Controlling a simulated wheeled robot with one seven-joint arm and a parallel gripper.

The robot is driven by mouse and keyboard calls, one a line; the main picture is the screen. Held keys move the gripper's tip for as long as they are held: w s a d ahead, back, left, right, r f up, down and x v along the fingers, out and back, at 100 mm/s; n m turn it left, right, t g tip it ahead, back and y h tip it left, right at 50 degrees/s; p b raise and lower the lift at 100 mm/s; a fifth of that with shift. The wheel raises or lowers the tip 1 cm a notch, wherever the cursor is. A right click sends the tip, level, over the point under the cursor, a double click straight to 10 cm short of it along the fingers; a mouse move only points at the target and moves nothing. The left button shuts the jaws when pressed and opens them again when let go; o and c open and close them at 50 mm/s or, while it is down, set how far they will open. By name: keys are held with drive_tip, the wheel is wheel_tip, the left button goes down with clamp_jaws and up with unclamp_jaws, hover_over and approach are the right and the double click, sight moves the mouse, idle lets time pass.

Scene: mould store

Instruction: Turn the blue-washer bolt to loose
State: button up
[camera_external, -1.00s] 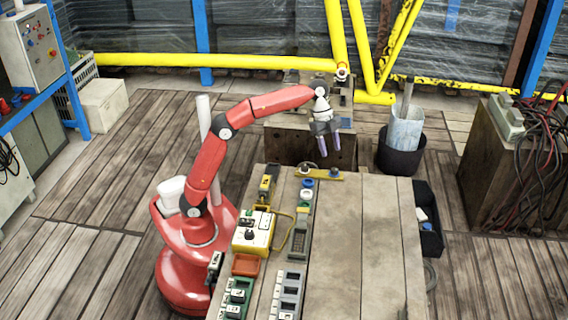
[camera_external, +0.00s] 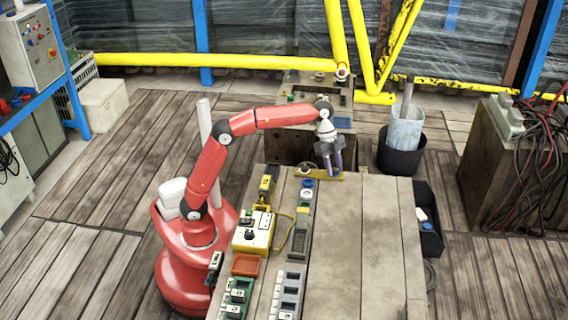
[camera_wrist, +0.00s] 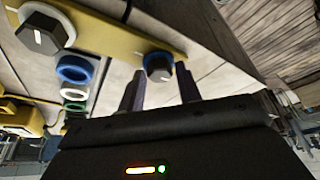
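The blue-washer bolt (camera_wrist: 158,64) has a dark head in a blue ring at the right end of a yellow plate (camera_wrist: 115,38) in the wrist view. The plate also shows at the table's far end in the external view (camera_external: 296,176), where my gripper hides that bolt. A second bolt (camera_wrist: 42,36), with a dark hex head and pale washer, sits at the plate's other end. My gripper (camera_wrist: 160,72) is open, one fingertip on each side of the blue-washer bolt in the picture. It points down at the plate (camera_external: 329,172). I cannot tell whether the fingers touch the bolt.
Loose blue (camera_external: 307,183) and white (camera_external: 306,194) rings lie beside the plate. A yellow box (camera_external: 252,232), an orange tray (camera_external: 246,265) and several small devices line the table's left side. The table's right half (camera_external: 355,240) is mostly clear. A black bin (camera_external: 430,235) is at its right edge.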

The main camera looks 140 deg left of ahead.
drive_tip(key=c, duration=0.6)
drive_tip(key=shift+c, duration=0.2)
drive_tip(key=shift+n, duration=0.4)
drive_tip(key=n, duration=0.1)
drive_tip(key=n+y, duration=0.1)
drive_tip(key=n, duration=0.1)
drive_tip(key=n+y+p, duration=0.1)
drive_tip(key=n, duration=0.1)
drive_tip(key=shift+w+d+r+g, duration=0.1)
drive_tip(key=shift+d+r+g, duration=0.05)
drive_tip(key=shift+d+g, duration=0.15)
drive_tip(key=n+p, duration=0.1)
drive_tip(key=n, duration=0.2)
drive_tip(key=n+g+y+p, duration=0.1)
drive_tip(key=n, duration=0.1)
drive_tip(key=shift+w+n+y, duration=0.15)
drive_tip(key=shift+n+y, duration=0.15)
drive_tip(key=shift+n, duration=0.1)
drive_tip(key=n+g+p, duration=0.1)
drive_tip(key=n+p, duration=0.1)
drive_tip(key=n, duration=0.1)
drive_tip(key=shift+g+y, duration=0.3)
drive_tip(key=shift+n+g+p, duration=0.35)
drive_tip(key=shift+n+g, duration=0.05)
drive_tip(key=shift+n, duration=0.8)
drive_tip(key=shift+f, duration=0.2)
